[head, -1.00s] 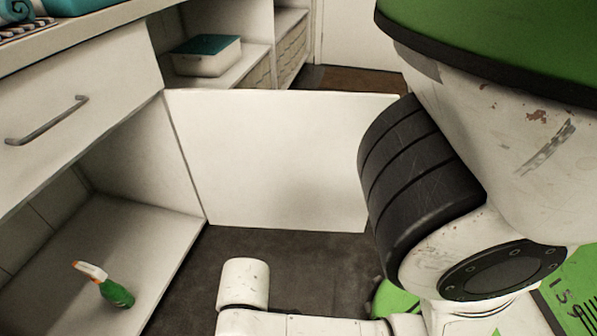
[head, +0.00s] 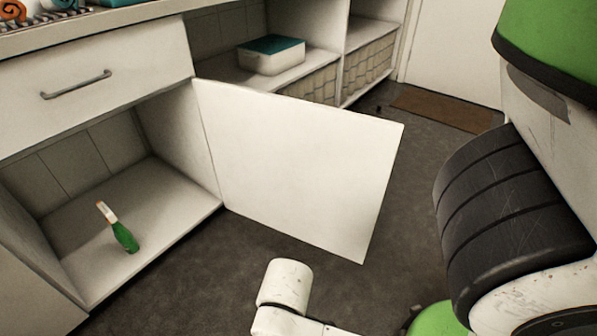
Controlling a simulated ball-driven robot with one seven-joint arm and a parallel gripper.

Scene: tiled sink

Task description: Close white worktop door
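The white worktop door (head: 300,165) stands open, hinged at its left edge on the right side of the open cabinet (head: 195,208). It sticks out from the cabinet front over the dark floor. Its inner face shows plain white, with no handle visible. The cabinet's inside is exposed to the left of the door. My gripper is not in view. Parts of my own body show at the right and bottom edges, apart from the door in the picture.
Shelves behind the door hold a teal-lidded box (head: 272,58) and baskets (head: 368,68). A brown mat (head: 440,108) lies at back right. Floor around the door is clear.

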